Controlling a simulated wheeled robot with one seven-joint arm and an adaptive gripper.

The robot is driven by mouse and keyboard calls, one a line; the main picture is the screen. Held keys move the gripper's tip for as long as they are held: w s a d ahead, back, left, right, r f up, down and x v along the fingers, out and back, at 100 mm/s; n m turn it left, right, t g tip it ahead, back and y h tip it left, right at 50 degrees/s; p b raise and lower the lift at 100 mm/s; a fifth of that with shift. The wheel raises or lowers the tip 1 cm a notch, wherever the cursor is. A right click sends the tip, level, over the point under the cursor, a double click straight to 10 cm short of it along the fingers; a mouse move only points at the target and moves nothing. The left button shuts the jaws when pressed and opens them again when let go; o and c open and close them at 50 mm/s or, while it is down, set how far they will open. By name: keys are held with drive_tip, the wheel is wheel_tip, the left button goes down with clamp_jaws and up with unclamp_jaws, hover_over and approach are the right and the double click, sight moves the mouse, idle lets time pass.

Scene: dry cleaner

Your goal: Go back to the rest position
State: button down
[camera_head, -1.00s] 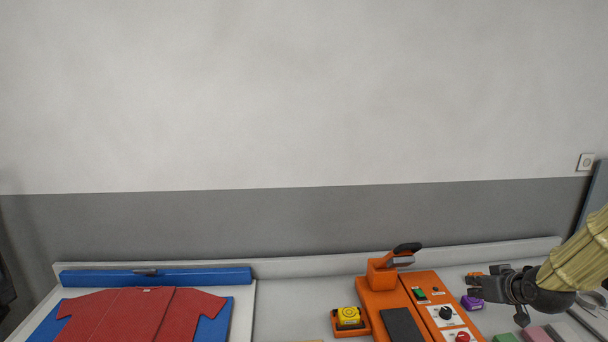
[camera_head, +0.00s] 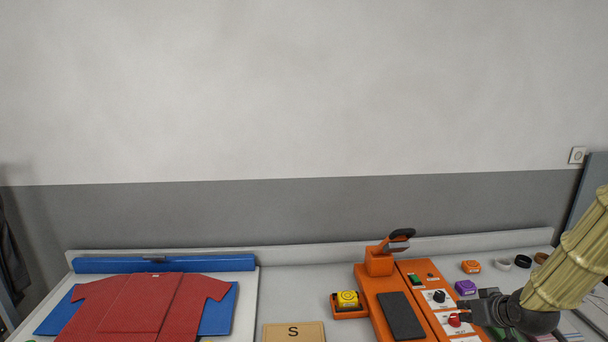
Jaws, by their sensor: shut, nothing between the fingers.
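My gripper (camera_head: 474,309) is at the lower right, at the end of my arm in its tan ribbed sleeve. It is shut and empty. In the picture its tip overlaps the right edge of the orange press machine (camera_head: 371,300), close to the red knob (camera_head: 454,321). I cannot tell whether it touches the panel or is above it. The press has a raised black handle (camera_head: 401,235), a dark flat pad (camera_head: 401,316) and a green switch (camera_head: 415,281).
A red shirt (camera_head: 145,305) lies on a blue folding board (camera_head: 219,314) at the left. A yellow block (camera_head: 347,300) sits in an orange holder beside the press. A card marked S (camera_head: 293,332) lies at the front. Purple (camera_head: 466,287) and orange (camera_head: 471,266) blocks stand behind my gripper.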

drive_tip(key=s+a+f+g, duration=0.2)
drive_tip(key=s+a+f, duration=0.25)
drive_tip(key=f, duration=0.25)
drive_tip(key=s+a+f+g, duration=0.1)
drive_tip(key=s+a+f, duration=0.2)
drive_tip(key=s+f, duration=0.4)
drive_tip(key=s+a+f+g, duration=0.2)
drive_tip(key=s+a+f, duration=0.15)
drive_tip(key=f, duration=0.45)
drive_tip(key=s+a+f+m+g, duration=0.15)
drive_tip(key=s+a+f, duration=0.35)
drive_tip(key=s, duration=0.6)
drive_tip(key=s+a+f+g, duration=0.25)
drive_tip(key=s+f, duration=0.35)
drive_tip(key=s, duration=0.6)
wheel_tip(320, 180, down, 11)
drive_tip(key=b, duration=1)
drive_tip(key=shift+w+d+h+b, duration=0.3)
drive_tip(key=shift+w+h+b, duration=0.05)
drive_tip(key=shift+w+h, duration=0.05)
drive_tip(key=shift+d+r, duration=0.1)
